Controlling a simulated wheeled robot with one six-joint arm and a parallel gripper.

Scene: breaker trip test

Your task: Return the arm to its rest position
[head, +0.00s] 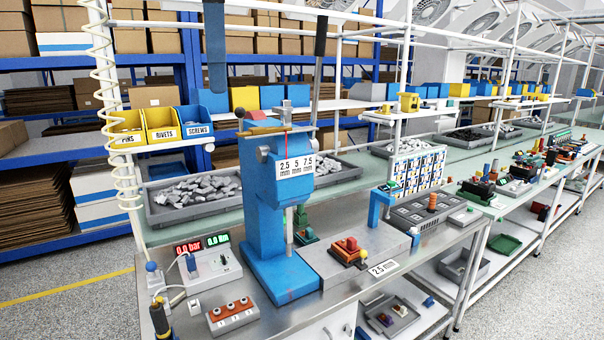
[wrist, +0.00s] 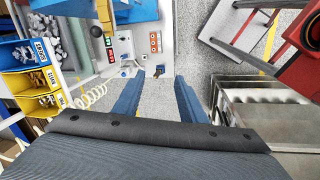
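The task names only my arm. In the wrist view my gripper (wrist: 160,76) shows as two blue fingers set well apart, with nothing between them. Grey floor and the edge of the workbench show past the fingertips. The fingers look clear of everything around them. In the head view a dark blue-grey piece hangs down from the top edge, left of the blue press; it looks like part of my arm or gripper. The rest of my arm is out of the head view.
A blue press (head: 268,200) with a raised black-gripped lever (head: 320,38) stands on the steel bench. Beside it are a pressure display unit (head: 208,268) and a three-button box (head: 232,315). Yellow and blue bins (head: 162,126) stand behind. The wrist view shows a red-and-grey frame (wrist: 285,40) at right.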

